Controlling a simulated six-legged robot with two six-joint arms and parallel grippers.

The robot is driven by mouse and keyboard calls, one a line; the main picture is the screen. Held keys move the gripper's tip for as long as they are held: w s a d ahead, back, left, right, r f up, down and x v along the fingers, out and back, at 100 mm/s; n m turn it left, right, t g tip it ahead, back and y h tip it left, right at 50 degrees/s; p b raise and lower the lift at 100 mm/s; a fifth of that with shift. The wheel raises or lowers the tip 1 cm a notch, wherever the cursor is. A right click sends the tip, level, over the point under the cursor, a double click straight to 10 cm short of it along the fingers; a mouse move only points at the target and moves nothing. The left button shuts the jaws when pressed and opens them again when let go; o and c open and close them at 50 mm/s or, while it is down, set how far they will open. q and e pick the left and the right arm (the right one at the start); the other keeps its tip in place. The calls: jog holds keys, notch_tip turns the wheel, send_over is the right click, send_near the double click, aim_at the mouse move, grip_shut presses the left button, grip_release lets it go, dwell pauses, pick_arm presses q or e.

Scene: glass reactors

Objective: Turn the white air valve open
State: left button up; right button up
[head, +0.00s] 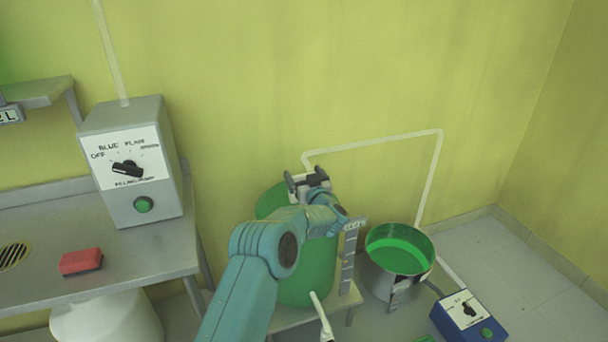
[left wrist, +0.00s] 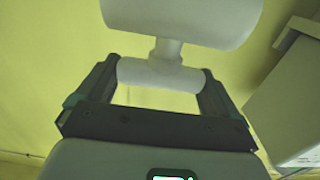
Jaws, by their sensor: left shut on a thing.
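The white air valve shows large in the left wrist view (left wrist: 165,70), as a white cylinder joined by a short stem to a wider white cylinder. My left gripper (left wrist: 157,78) has one dark finger on each side of the smaller cylinder and is shut on it. In the head view my left gripper (head: 308,180) is at the top of the green reactor (head: 308,275), by the wall and the start of a white pipe. The gripper and arm hide most of the valve there. My right gripper is not in view.
A grey control box (head: 130,165) and a red block (head: 81,262) are on the metal table at left. A metal pot with green inside (head: 400,255) stands right of the reactor. A blue control box (head: 468,315) is at lower right. Floor at far right is clear.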

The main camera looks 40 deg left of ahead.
pick_arm(q)
jog(key=shift+a+r+g, duration=0.1)
jog(key=shift+r+g, duration=0.05)
jog(key=shift+g, duration=0.15)
jog(key=o, duration=0.7)
jog(key=v, duration=1.6)
jog(key=shift+s+f+b, duration=0.1)
jog(key=shift+f+b, duration=0.2)
jog(key=shift+f, duration=0.05)
